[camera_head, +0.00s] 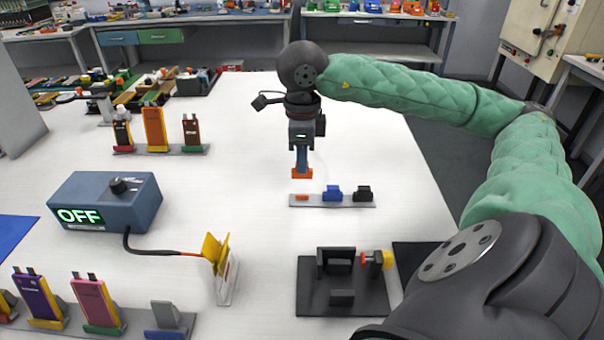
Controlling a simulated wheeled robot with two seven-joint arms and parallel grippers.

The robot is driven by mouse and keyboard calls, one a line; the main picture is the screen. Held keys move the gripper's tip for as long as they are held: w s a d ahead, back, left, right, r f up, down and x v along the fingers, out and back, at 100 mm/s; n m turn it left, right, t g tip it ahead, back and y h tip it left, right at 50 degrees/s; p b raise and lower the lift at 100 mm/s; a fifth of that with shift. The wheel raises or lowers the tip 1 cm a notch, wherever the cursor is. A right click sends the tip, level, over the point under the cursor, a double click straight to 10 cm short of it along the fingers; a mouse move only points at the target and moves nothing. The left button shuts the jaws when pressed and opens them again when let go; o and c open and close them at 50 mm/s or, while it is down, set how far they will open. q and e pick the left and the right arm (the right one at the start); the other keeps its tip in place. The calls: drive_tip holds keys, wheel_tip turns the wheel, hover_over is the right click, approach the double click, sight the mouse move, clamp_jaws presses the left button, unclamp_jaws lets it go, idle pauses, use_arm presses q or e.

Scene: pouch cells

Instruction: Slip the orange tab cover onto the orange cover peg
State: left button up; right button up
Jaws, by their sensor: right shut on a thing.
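My right gripper (302,160) points straight down and is shut on the orange tab cover (302,174). The cover is held a little above the left end of a grey strip (318,203). The small orange cover peg (302,197) is on that strip, below the cover in the picture, with a visible gap between them. A blue cover (332,193) and a black cover (363,194) sit on the strip to the right of the orange peg. My left gripper is not in view.
A dark fixture (342,285) stands in front. Racks of pouch cells stand at back left (160,150) and front left (100,328). White table around the strip is clear.

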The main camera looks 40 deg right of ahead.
drive_tip(key=shift+f+b, duration=0.65)
drive_tip(key=shift+f, duration=0.65)
drive_tip(key=shift+f+b, duration=1.1)
drive_tip(key=shift+b, duration=0.2)
drive_tip(key=shift+f+b, duration=0.85)
drive_tip(key=shift+f, duration=0.05)
drive_tip(key=o, duration=0.7)
drive_tip(key=shift+o, duration=0.7)
